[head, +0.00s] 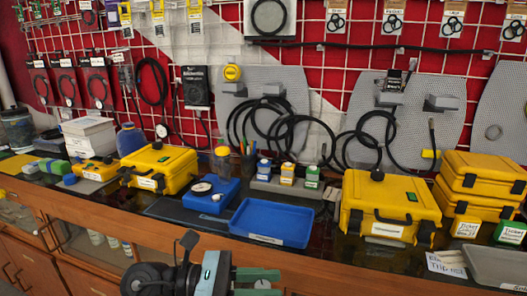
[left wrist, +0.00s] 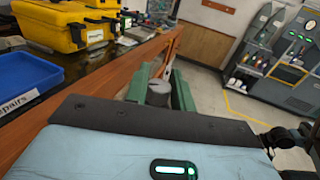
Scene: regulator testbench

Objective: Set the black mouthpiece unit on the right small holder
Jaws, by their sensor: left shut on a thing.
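My left gripper (head: 264,283) is low at the front, by the bench's front edge in the head view. In the left wrist view its green fingers (left wrist: 159,98) are shut on a grey, rounded piece (left wrist: 157,91); I cannot tell whether this is the black mouthpiece unit. Grey wall boards carry small grey brackets, one on the right board (head: 440,103) and one on the left board (head: 272,90). I cannot tell which is the right small holder. Black hoses (head: 380,140) hang in loops below the brackets. My right gripper is not in view.
A blue tray (head: 272,240) lies on the bench behind my left gripper. Yellow cases stand right (head: 388,192) and left (head: 160,168) of it. Small bottles (head: 287,173) stand in a grey rack behind the tray. Open floor (left wrist: 215,112) shows beyond the bench edge.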

